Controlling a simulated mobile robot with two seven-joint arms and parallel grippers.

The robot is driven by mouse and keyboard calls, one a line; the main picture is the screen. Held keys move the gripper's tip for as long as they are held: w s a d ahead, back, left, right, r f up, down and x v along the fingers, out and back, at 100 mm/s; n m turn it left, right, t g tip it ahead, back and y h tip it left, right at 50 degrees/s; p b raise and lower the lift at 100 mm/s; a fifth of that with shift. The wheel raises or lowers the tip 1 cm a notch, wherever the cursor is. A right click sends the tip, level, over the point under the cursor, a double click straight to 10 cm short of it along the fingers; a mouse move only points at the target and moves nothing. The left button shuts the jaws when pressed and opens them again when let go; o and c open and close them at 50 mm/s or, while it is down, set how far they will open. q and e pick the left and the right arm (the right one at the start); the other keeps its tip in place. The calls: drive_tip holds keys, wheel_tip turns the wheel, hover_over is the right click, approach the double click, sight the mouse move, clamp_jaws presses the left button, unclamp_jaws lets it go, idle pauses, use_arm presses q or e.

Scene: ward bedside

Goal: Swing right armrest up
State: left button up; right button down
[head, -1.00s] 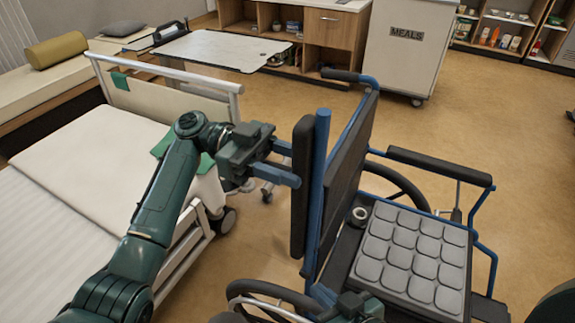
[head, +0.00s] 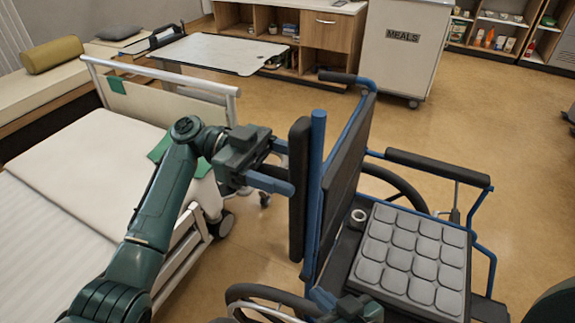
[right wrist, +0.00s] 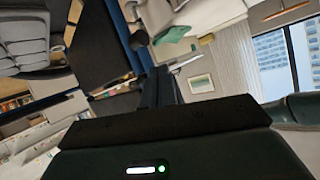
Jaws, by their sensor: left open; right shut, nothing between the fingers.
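The wheelchair (head: 345,150) has a blue frame and faces right. Its near-side armrest, the right one, has a long black pad (head: 299,190) standing upright beside the backrest, next to a blue post (head: 317,150). The far armrest (head: 438,167) lies level. My left gripper (head: 286,168) is open just left of the upright pad, its fingertips close to the pad; I cannot tell whether they touch. My right gripper (head: 326,298) is shut and empty low at the near side of the chair, beside the near wheel. It also shows in the right wrist view (right wrist: 160,88).
The bed (head: 90,165) stands to the left, behind my left arm. An overbed table (head: 220,50) is at the back, and a meals cart (head: 405,55) stands behind the chair. A grey cushion (head: 410,262) covers the seat.

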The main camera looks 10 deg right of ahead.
use_arm(q)
drive_tip(key=b+v, duration=0.4)
drive_tip(key=v, duration=0.9)
use_arm(e)
drive_tip(key=shift+s+d+r+t, duration=0.25)
drive_tip(key=shift+d+t, duration=0.15)
drive_tip(key=shift+s+d+r+t, duration=0.2)
drive_tip(key=shift+s+d+t, duration=0.05)
drive_tip(key=shift+d+t, duration=0.15)
